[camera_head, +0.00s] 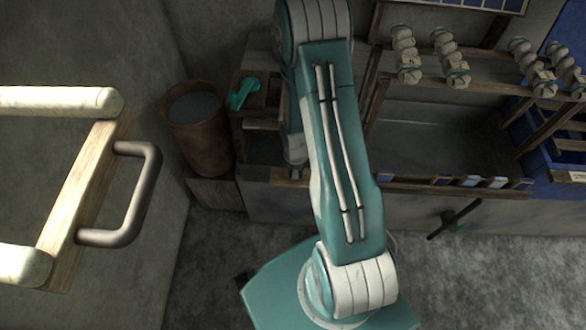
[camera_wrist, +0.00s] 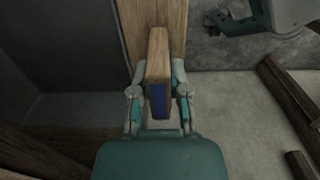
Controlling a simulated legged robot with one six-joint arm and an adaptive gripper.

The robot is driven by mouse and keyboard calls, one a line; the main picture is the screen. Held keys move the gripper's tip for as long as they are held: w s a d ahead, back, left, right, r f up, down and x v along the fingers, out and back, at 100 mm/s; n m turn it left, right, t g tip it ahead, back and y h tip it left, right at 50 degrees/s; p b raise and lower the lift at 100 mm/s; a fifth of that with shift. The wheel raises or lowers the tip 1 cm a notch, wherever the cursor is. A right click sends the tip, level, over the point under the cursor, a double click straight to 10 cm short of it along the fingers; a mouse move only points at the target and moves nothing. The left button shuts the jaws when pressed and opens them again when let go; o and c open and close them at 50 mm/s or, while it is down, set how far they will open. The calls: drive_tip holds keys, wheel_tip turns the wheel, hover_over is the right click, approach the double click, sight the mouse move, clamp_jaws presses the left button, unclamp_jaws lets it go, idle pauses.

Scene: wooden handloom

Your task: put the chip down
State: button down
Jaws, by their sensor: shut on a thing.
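In the wrist view my gripper (camera_wrist: 160,85) is shut on a chip (camera_wrist: 158,58), a small block of brown wood with a blue near end. One finger lies on each side of it. The chip is over or on a wooden rail (camera_wrist: 151,14); I cannot tell whether it touches. In the head view my arm hides the held chip, and the gripper's fingers cannot be made out. Several other blue-and-pale chips (camera_head: 470,181) stand along the front rail (camera_head: 405,187) of the loom, to the right of my arm.
A grey trough (camera_head: 440,135) lies behind the front rail. White spools (camera_head: 407,60) stand on the bar above. A rusty bucket (camera_head: 199,130) and a teal object (camera_head: 243,92) are left of my arm. A metal handle (camera_head: 145,195) on a wooden frame is at far left.

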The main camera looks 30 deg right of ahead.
drive_tip(key=shift+d+f, duration=0.1)
drive_tip(key=shift+d, duration=0.25)
drive_tip(key=c, duration=0.6)
unclamp_jaws()
drive_tip(key=shift+d, duration=0.25)
drive_tip(key=shift+a+r, duration=0.2)
drive_tip(key=shift+a, duration=0.2)
wheel_tip(320, 180, up, 12)
drive_tip(key=shift+r, duration=0.1)
wheel_tip(320, 180, up, 9)
drive_tip(key=a+m+t, duration=0.2)
drive_tip(key=m, duration=0.1)
drive_tip(key=s+a+r+m+t, duration=0.1)
drive_tip(key=s+a+r+m, duration=0.1)
drive_tip(key=r, duration=0.4)
drive_tip(key=s+a+r+m+t, duration=0.1)
drive_tip(key=s+a+r+m, duration=0.2)
drive_tip(key=s+r, duration=0.3)
drive_tip(key=s+a+r+m+t, duration=0.1)
drive_tip(key=s+a+r+m, duration=0.2)
drive_tip(key=r, duration=0.5)
drive_tip(key=shift+s+a+r+t, duration=0.1)
drive_tip(key=shift+s+a+t, duration=0.05)
drive_tip(key=shift+s, duration=0.25)
drive_tip(key=shift+s+a+r+t, duration=0.1)
drive_tip(key=shift+s+a+t, duration=0.05)
drive_tip(key=shift+s, duration=0.25)
